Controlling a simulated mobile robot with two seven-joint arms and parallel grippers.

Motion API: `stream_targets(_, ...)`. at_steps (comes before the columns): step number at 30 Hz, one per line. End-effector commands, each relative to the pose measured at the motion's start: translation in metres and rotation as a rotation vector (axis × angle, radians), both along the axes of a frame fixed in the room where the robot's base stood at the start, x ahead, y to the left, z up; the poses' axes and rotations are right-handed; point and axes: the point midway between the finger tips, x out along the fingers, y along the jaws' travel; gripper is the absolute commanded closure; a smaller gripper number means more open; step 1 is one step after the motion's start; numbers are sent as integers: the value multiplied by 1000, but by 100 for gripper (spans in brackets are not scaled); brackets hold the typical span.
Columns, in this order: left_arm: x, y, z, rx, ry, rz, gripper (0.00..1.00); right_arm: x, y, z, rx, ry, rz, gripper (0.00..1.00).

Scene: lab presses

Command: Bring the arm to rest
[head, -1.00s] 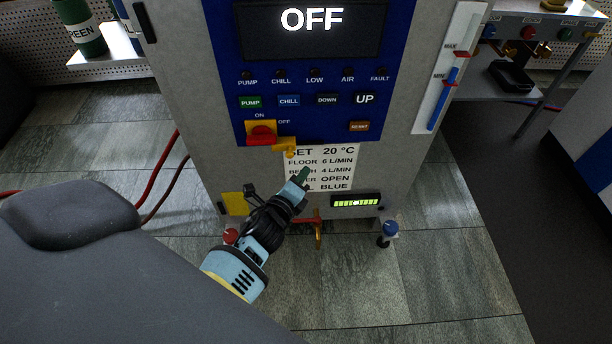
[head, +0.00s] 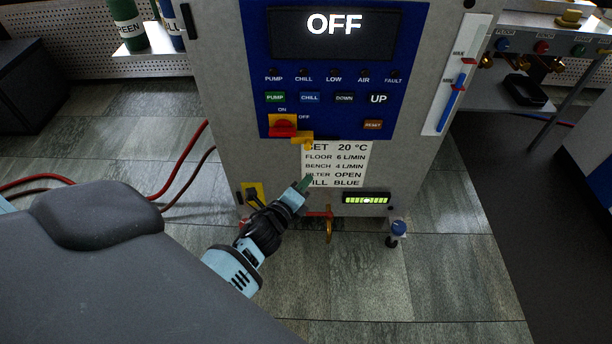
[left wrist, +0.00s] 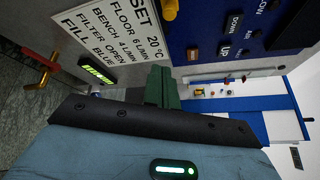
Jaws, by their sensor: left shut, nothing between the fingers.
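My left gripper (head: 303,186) is in front of the lower part of the chiller cabinet, over the edge of the white settings label (head: 350,160). Its green fingers are closed together with nothing between them, as the left wrist view (left wrist: 162,88) also shows. I cannot tell how far they are from the panel. My left arm (head: 250,250) reaches up from the lower left. My right gripper is in neither view.
The cabinet's display (head: 335,35) reads OFF. A red rotary switch (head: 283,127) with a yellow lever is above the gripper. A brass valve with a red handle (head: 318,214) and a blue knob (head: 398,228) sit low. Red hoses (head: 180,165) run left.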

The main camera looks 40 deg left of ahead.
Motion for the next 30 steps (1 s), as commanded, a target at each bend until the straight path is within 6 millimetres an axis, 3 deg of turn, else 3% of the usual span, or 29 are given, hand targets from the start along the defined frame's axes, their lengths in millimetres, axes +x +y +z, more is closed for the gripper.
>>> stream_targets(16, 0, 0, 0, 0, 0, 0, 100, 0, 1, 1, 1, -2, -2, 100)
stream_targets(20, -12, -1, -9, -45, 18, 7, 100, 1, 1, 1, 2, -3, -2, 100)
stream_targets(23, -41, -5, -28, -163, 62, 30, 100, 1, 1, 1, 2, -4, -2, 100)
stream_targets(30, -163, -23, -85, -657, 240, 179, 100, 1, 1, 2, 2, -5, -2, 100)
